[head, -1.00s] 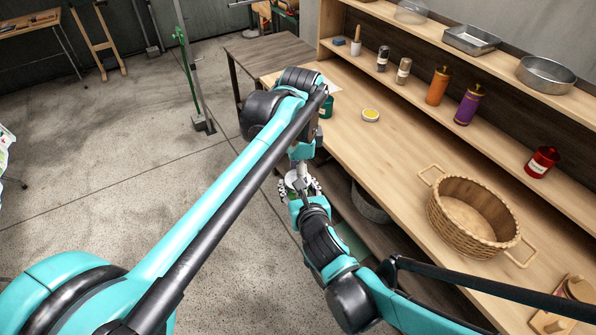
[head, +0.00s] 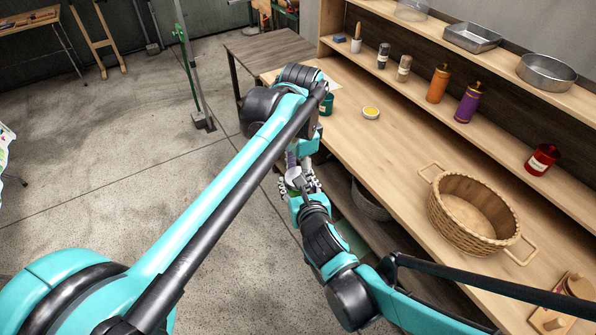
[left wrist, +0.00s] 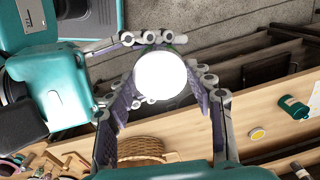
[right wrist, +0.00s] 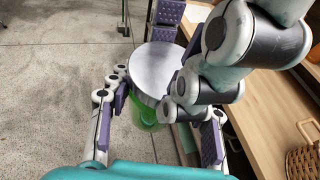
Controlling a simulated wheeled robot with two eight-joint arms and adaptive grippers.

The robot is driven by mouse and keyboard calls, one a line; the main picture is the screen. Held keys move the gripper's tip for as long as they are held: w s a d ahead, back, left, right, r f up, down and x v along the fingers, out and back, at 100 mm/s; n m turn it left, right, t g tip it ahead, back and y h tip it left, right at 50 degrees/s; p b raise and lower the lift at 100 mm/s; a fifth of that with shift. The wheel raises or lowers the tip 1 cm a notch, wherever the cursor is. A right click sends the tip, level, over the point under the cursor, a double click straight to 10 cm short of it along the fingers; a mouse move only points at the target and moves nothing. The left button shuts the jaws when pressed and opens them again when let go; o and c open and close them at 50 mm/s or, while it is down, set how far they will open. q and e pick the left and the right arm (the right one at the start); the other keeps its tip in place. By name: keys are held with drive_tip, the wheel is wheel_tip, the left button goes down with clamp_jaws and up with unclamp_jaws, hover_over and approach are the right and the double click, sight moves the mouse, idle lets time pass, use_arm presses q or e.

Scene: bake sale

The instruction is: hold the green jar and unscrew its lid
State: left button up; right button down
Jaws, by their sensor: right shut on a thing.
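The green jar (right wrist: 146,112) is held upright between the fingers of my right gripper (right wrist: 150,92). Its broad pale lid (right wrist: 156,68) is on top and shows as a bright white disc (left wrist: 163,78) in the left wrist view. My right gripper (head: 298,186) is shut on the jar; its own fingers hide part of the jar body. My left gripper (left wrist: 170,94) is open, with its purple-padded fingers apart on either side of the lid in that view. Whether the pads touch the lid cannot be told. In the head view the jar is mostly hidden by my arms.
A wooden counter (head: 400,165) lies to the right. On it are a wicker basket (head: 437,215), a yellow-topped round item (head: 371,112) and a dark green container (head: 327,105).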

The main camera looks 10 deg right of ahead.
use_arm(q)
drive_tip(key=o, duration=0.4)
wheel_tip(320, 180, up, 4)
drive_tip(key=shift+s+r, duration=0.15)
drive_tip(key=shift+r+m, duration=0.3)
drive_tip(key=shift+r, duration=0.1)
drive_tip(key=shift+c, duration=0.3)
wheel_tip(320, 180, up, 3)
drive_tip(key=m, duration=0.2)
drive_tip(key=shift+s+f+m, duration=0.1)
drive_tip(key=shift+f+m, duration=0.1)
drive_tip(key=shift+m, duration=0.1)
drive_tip(key=f, duration=0.7)
drive_tip(key=shift+w+f, duration=0.25)
drive_tip(key=shift+f, duration=0.15)
